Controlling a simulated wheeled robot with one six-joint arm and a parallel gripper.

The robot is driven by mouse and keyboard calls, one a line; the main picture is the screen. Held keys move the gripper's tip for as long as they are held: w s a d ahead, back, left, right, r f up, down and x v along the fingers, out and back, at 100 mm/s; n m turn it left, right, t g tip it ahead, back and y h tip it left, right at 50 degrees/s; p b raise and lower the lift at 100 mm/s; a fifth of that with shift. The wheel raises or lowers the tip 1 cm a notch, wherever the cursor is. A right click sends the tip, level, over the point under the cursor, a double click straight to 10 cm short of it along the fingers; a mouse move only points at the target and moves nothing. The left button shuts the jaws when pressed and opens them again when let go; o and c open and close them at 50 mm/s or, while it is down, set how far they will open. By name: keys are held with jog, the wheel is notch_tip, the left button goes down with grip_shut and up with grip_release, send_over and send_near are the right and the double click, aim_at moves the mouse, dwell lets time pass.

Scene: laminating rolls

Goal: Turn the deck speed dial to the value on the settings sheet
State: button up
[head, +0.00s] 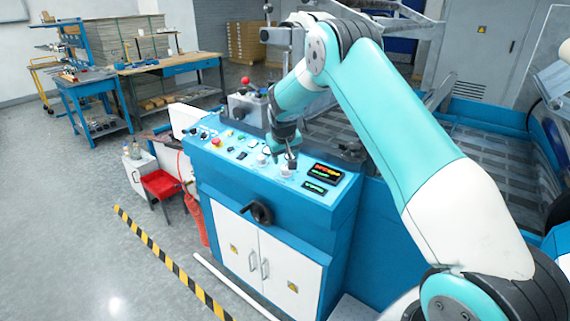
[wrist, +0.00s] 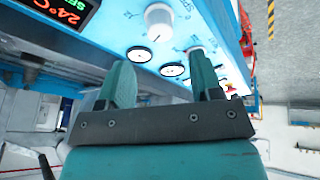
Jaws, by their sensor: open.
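In the head view my gripper (head: 291,161) hangs over the sloped control panel of the blue machine, beside a pale knob (head: 285,173). In the wrist view my gripper (wrist: 160,62) is open, its two teal fingers apart with nothing held between them. A white round dial (wrist: 158,20) stands on the panel beyond the fingertips, apart from them. I cannot make out a settings sheet in either view.
Lit displays (head: 326,172) sit right of the knobs; one (wrist: 66,10) reads 24°C in the wrist view. Open floor lies left, past the striped floor line (head: 160,252).

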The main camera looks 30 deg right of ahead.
aim_at(285, 167)
jog(key=p+x, duration=0.1)
jog(key=x, duration=0.7)
jog(key=shift+p, duration=0.35)
jog(key=c, duration=0.9)
